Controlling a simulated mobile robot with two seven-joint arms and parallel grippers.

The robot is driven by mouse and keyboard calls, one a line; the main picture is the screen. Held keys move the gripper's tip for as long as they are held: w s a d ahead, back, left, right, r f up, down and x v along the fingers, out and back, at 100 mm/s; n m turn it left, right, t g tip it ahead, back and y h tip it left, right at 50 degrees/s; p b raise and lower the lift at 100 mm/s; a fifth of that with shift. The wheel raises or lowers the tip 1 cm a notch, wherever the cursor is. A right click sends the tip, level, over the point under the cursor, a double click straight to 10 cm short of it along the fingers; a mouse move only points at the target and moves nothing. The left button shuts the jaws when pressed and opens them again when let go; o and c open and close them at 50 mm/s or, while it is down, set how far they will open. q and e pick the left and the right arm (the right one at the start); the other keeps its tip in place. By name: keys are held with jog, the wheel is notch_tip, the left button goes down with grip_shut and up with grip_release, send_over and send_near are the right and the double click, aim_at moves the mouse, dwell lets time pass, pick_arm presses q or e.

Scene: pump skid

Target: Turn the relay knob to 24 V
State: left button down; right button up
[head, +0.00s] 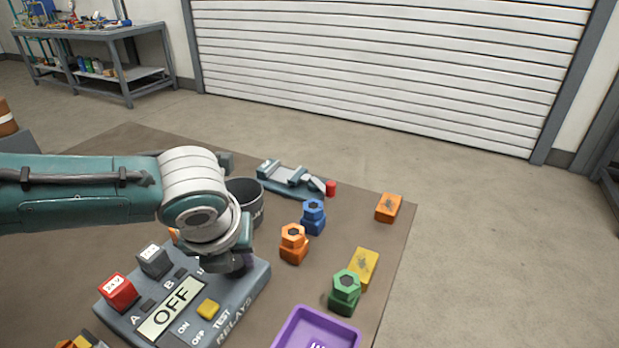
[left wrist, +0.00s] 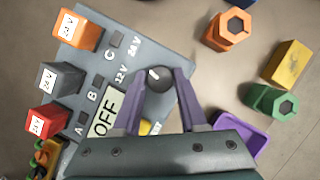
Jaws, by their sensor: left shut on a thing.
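The relay box (head: 185,318) is grey, with a display (head: 171,312) reading OFF. Its dark round knob (left wrist: 157,76) shows in the left wrist view, beside the printed 12 V and 24 V marks. A small pale mark is on the knob; which label it points at I cannot tell. My left gripper (left wrist: 160,82) is shut on the knob, one purple finger on each side. In the head view my left gripper (head: 234,265) is over the box's right part and hides the knob. My right gripper is not in view.
Red (head: 118,291), grey (head: 154,260) and orange (left wrist: 78,29) relays stand along the box's left side. A yellow button (head: 208,308) is below the knob. A purple tray (head: 283,333), a green hex piece (head: 344,290) and other coloured blocks lie to the right.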

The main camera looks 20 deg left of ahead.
pick_arm(q)
jog(key=shift+a+m+t+h, duration=0.1)
jog(key=shift+m+t+h, duration=0.3)
jog(key=shift+m, duration=1.2)
jog(key=shift+c, duration=2.2)
grip_release()
jog(key=shift+r+p, duration=0.15)
jog(key=shift+p, duration=0.2)
jog(key=a+p+v, duration=0.1)
jog(key=p+v, duration=0.2)
jog(key=v, duration=0.6)
jog(key=shift+d+r, duration=0.35)
